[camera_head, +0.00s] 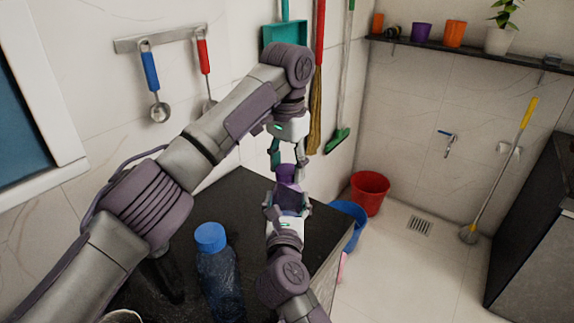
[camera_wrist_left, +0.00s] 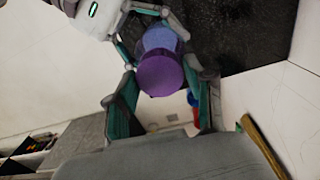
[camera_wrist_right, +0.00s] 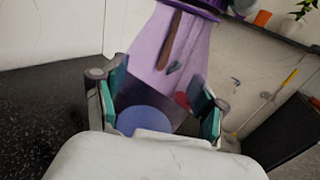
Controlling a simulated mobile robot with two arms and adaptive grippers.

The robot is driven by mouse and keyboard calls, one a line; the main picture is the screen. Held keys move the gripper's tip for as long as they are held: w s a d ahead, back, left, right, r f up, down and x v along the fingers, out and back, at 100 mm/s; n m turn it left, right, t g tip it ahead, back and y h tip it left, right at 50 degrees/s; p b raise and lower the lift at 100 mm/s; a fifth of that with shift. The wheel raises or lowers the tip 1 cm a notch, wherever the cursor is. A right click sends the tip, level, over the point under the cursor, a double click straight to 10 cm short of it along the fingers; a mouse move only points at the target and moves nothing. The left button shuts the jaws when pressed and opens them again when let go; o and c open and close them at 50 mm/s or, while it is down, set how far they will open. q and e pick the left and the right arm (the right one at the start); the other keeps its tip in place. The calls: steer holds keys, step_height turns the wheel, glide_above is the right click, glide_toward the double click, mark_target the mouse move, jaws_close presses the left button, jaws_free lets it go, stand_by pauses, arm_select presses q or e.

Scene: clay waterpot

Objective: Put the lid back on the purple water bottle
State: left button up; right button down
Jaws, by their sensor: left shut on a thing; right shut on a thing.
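The purple bottle (camera_wrist_right: 178,50) is translucent and stands roughly upright above the counter. My right gripper (camera_head: 288,205) is shut on its body; the fingers also show in the right wrist view (camera_wrist_right: 160,100). The purple lid (camera_wrist_left: 160,75) is at the bottle's top end, in line with it. It also shows in the head view (camera_head: 287,172). My left gripper (camera_head: 288,150) points down from above and is shut on the lid; its fingers flank the lid in the left wrist view (camera_wrist_left: 163,110). I cannot tell whether the lid is fully seated.
A blue-capped bottle (camera_head: 216,275) stands on the dark counter (camera_head: 238,195), left of my right gripper. A red bucket (camera_head: 369,192) and a blue bucket (camera_head: 347,218) stand on the floor beyond the counter's right edge. Ladles and brooms hang on the wall behind.

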arm_select(q)
steer(key=m, duration=0.7)
steer(key=shift+m, duration=0.4)
steer(key=m, duration=0.4)
steer(key=shift+m, duration=0.3)
steer(key=m, duration=0.4)
steer(key=o, duration=1.4)
steer(key=shift+c, duration=0.2)
step_height(320, 180, up, 12)
